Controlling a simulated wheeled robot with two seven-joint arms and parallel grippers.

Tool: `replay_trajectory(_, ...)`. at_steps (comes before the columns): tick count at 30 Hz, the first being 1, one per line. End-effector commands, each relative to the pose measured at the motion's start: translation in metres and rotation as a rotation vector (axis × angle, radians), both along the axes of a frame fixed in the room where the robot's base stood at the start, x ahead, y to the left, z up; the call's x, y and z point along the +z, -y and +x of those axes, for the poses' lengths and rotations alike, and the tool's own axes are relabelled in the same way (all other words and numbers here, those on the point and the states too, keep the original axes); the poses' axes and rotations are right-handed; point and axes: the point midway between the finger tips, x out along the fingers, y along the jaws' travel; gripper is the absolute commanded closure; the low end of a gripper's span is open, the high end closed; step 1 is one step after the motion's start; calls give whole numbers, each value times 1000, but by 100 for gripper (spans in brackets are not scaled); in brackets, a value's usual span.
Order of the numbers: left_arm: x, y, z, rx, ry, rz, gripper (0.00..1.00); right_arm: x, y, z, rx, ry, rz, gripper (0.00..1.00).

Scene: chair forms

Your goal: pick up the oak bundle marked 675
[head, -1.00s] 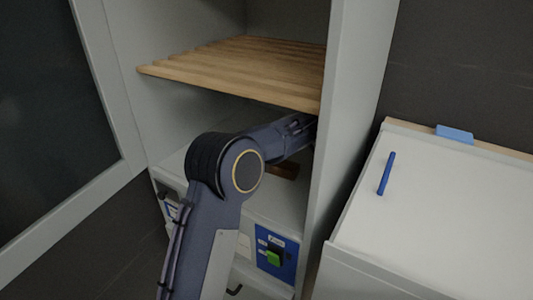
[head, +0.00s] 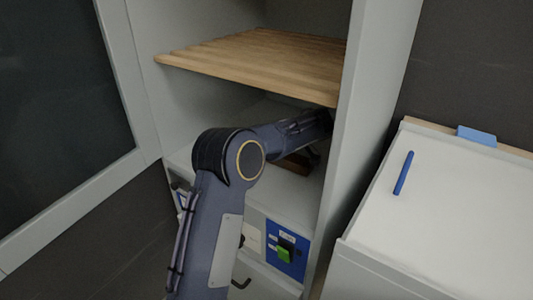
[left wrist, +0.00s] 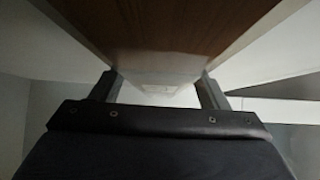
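A brown wooden piece (head: 296,163) lies in the cabinet's lower compartment, mostly hidden behind my left arm. No number on it can be read. In the left wrist view a brown wooden surface (left wrist: 165,30) fills the top middle and narrows toward the fingers, with a pale patch at its far end. My left gripper (left wrist: 158,90) has its two fingers wide apart, one near each edge of this wood. Whether they touch it cannot be told. In the head view my left gripper (head: 320,124) reaches into the compartment, partly hidden by the cabinet's right wall. My right gripper is not in view.
A slatted wooden shelf (head: 255,62) lies above my left arm. The cabinet's right wall (head: 365,130) stands close beside the gripper. An open door (head: 140,100) is at left. A panel with a green switch (head: 284,254) is below. A white-topped unit (head: 450,210) holds a blue marker (head: 404,173).

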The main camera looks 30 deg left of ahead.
Motion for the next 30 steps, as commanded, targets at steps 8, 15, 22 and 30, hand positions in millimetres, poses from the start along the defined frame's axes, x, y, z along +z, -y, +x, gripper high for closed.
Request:
replay_trajectory(8, 0, 0, 0, 0, 0, 0, 69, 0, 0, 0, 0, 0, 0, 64)
replay_trajectory(15, 1, 0, 0, 0, 1, 1, 89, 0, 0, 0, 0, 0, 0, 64)
replay_trajectory(22, 4, 0, 0, 0, 1, 1, 89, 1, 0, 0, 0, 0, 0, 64)
replay_trajectory(30, 29, 0, 0, 0, 4, 2, 89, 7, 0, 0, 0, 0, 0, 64)
